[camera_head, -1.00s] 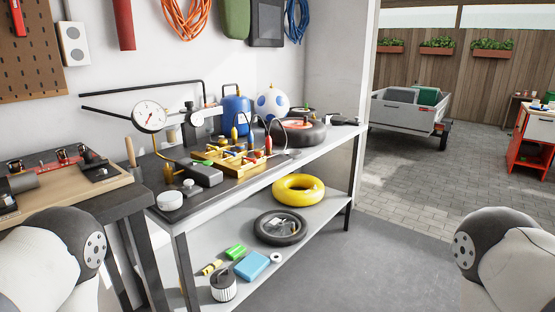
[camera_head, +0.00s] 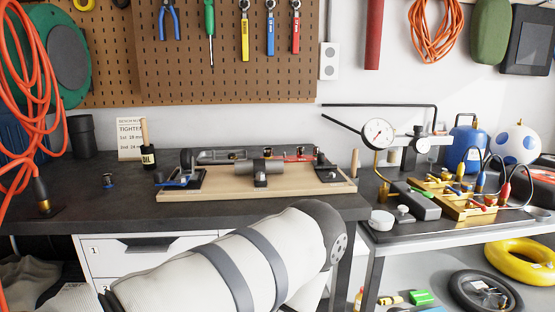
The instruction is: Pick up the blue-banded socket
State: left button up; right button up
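A small dark piece with a blue band (camera_head: 108,180), which looks like the blue-banded socket, stands alone on the dark workbench top (camera_head: 60,204), left of the wooden board. It is too small to make out in detail. Another blue part (camera_head: 178,182) shows at the left end of the wooden board (camera_head: 250,192); I cannot tell what it is. My white arm with grey bands crosses the lower middle in front of the bench. Neither of my grippers is in view.
The board carries a grey cylinder (camera_head: 262,167) in a black fixture. Behind the small piece stand a black cup (camera_head: 82,137), a sign (camera_head: 130,138) and a bottle marked OIL (camera_head: 148,157). An orange hose (camera_head: 62,75) hangs at the left. Bench top around the small piece is clear.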

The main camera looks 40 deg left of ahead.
aim_at(106, 179)
jog(key=u, duration=2.6)
